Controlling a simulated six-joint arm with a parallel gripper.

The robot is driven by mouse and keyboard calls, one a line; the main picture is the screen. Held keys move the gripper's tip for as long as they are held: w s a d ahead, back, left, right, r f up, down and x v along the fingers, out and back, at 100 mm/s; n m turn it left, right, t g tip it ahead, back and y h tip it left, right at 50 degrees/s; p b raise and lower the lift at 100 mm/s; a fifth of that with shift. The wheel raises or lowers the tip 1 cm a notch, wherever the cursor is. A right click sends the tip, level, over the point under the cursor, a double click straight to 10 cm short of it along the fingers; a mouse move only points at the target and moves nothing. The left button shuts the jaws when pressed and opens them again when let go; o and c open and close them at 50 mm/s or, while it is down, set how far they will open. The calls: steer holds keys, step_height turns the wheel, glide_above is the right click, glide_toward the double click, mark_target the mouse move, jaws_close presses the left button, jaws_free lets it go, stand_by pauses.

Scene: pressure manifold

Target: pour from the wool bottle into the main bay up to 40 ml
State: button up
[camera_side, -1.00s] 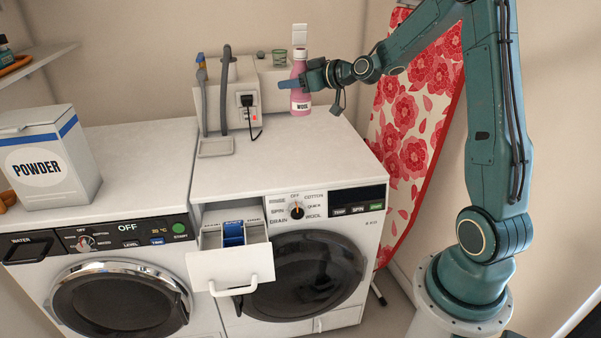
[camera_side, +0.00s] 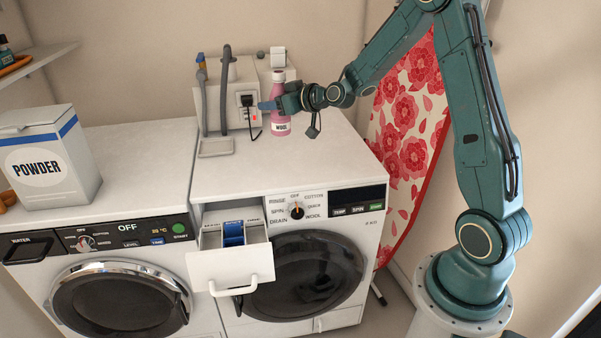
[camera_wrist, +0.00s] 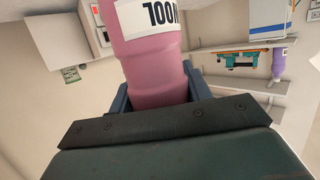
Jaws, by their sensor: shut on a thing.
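The pink wool bottle (camera_side: 279,92) is upright above the right washing machine's top, in front of the grey box unit. My gripper (camera_side: 274,103) is shut around its middle from the right. In the wrist view the bottle (camera_wrist: 155,70) fills the space between the jaws, part of its white label showing. I cannot tell whether its base touches the machine top. The open detergent drawer (camera_side: 231,262) sticks out of the right machine's front. It has a blue insert (camera_side: 233,233) and labelled compartments, whose small lettering and inside depth I cannot read clearly.
A grey box unit (camera_side: 243,75) with hoses, a plug and a cable stands left of the bottle. A powder box (camera_side: 46,160) stands on the left machine (camera_side: 140,160). The right machine's top (camera_side: 290,165) is clear in front of the bottle.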

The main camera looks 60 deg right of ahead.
steer(key=w+a+f+m+h, duration=0.1)
steer(key=w+a+f, duration=0.1)
steer(key=a+f, duration=0.55)
steer(key=w+a+f, duration=0.3)
steer(key=a+f, duration=0.1)
steer(key=a, duration=0.6)
steer(key=s+a+f+y, duration=0.1)
steer(key=a, duration=0.8)
steer(key=s+a+f+n, duration=0.1)
steer(key=s+a+f, duration=0.1)
steer(key=a, duration=0.8)
steer(key=shift+s+n+y, duration=0.3)
steer(key=shift+y, duration=0.1)
steer(key=shift+a, duration=0.1)
